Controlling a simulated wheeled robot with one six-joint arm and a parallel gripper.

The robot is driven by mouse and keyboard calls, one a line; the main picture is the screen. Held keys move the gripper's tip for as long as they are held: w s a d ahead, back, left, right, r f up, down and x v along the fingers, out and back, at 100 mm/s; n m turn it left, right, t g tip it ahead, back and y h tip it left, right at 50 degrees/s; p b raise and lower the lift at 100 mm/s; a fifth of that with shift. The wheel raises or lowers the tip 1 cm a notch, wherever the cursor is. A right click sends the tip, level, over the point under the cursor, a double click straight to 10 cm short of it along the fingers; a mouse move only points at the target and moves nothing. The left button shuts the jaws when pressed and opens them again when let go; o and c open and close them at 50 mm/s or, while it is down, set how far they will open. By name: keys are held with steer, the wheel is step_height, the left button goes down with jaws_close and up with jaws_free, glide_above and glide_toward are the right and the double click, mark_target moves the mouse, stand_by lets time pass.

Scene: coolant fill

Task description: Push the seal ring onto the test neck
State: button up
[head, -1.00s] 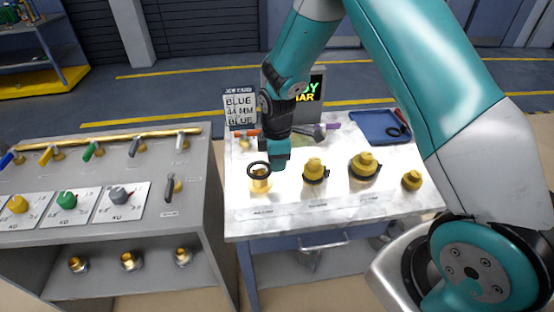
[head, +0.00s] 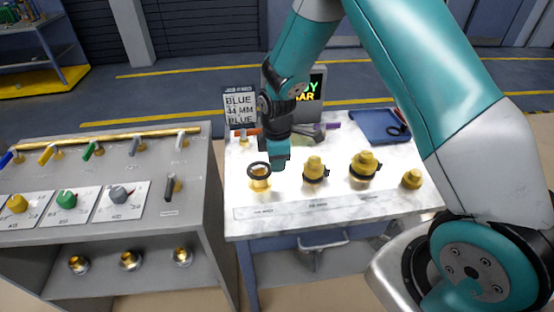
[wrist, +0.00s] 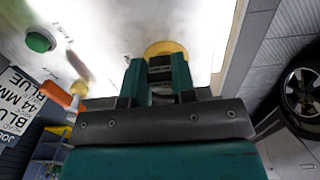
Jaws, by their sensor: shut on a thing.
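My gripper (head: 280,163) is shut on the black seal ring (head: 259,170) and holds it by its right side, roughly level. The brass test neck (head: 260,184) stands upright on the workbench, directly below the ring in the head view. I cannot tell whether the ring is just above the neck's top or touching it. In the wrist view the gripper fingers (wrist: 160,68) are close together, with a dark piece between them. The rounded yellow neck top (wrist: 166,48) shows just beyond the fingertips; the ring's outline is mostly hidden there.
Two brass fittings with black clamps, one in the middle (head: 314,169) and one further right (head: 363,166), and a small brass piece (head: 412,180) stand to the right. A sign (head: 240,106) and a screen stand behind. A blue tray (head: 378,127) lies back right. A grey valve console (head: 95,220) is left.

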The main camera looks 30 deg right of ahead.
steer(key=shift+f+b, duration=1.4)
steer(key=shift+f, duration=0.65)
steer(key=o, duration=0.9)
steer(key=shift+r, duration=0.1)
step_height(320, 180, up, 17)
steer(key=b, duration=0.2)
steer(key=shift+r, duration=0.15)
steer(key=s+a+r+m+y, duration=0.1)
steer(key=s+a+r+m, duration=0.1)
steer(key=s, duration=0.6)
steer(key=s+a+r+m+y, duration=0.1)
steer(key=s+a+m, duration=0.2)
steer(key=s, duration=0.6)
steer(key=s+a+r+m+y, duration=0.2)
steer(key=s+a, duration=0.3)
steer(key=s, duration=0.3)
steer(key=shift+s+r, duration=0.3)
steer(key=shift+r, duration=0.05)
